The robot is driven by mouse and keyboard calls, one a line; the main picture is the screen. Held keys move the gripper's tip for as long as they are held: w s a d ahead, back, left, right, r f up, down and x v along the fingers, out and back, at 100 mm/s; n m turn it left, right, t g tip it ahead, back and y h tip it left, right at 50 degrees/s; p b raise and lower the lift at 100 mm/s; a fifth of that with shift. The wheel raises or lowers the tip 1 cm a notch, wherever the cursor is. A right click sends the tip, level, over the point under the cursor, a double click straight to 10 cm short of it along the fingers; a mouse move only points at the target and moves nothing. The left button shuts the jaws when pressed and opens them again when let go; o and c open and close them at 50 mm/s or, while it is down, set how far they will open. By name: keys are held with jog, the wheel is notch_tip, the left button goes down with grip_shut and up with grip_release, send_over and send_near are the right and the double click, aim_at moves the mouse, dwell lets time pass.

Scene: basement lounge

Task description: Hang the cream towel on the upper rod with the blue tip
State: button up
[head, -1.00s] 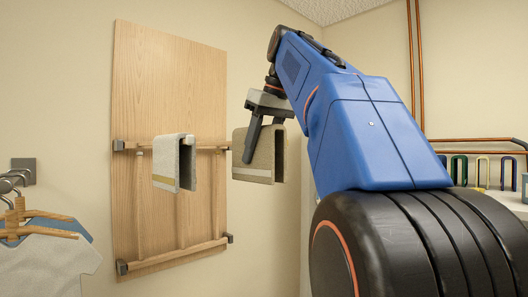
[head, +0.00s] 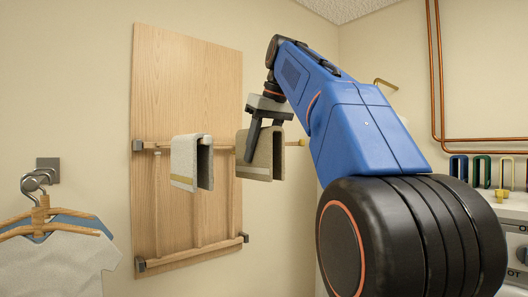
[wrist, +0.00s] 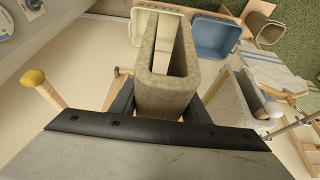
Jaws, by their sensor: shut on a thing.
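My gripper (head: 254,140) is shut on a beige towel with a pale stripe (head: 262,160), seemingly the cream towel. It is folded over like an upside-down U and held in front of the right part of the wall board (head: 190,85). In the wrist view, the held towel (wrist: 165,95) sits between the two jaws, its fold gap showing. A yellow-tipped rod shows right of the towel (head: 301,142) and at left in the wrist view (wrist: 35,80). I see no blue tip; the held towel and my arm cover part of the upper rail.
A grey towel with a yellow stripe (head: 184,162) hangs left of the held one, close by. The lower rail (head: 195,252) is bare. Shirts on hangers (head: 50,255) are at left. Blue (wrist: 215,38) and cream bins stand below in the wrist view.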

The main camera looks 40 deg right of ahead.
jog(key=shift+w+a, duration=0.15)
jog(key=shift+w, duration=3.95)
jog(key=shift+s+f, duration=0.1)
jog(key=shift+f, duration=0.65)
jog(key=o, duration=1.2)
jog(key=shift+o, duration=0.2)
jog(key=shift+v, duration=3.7)
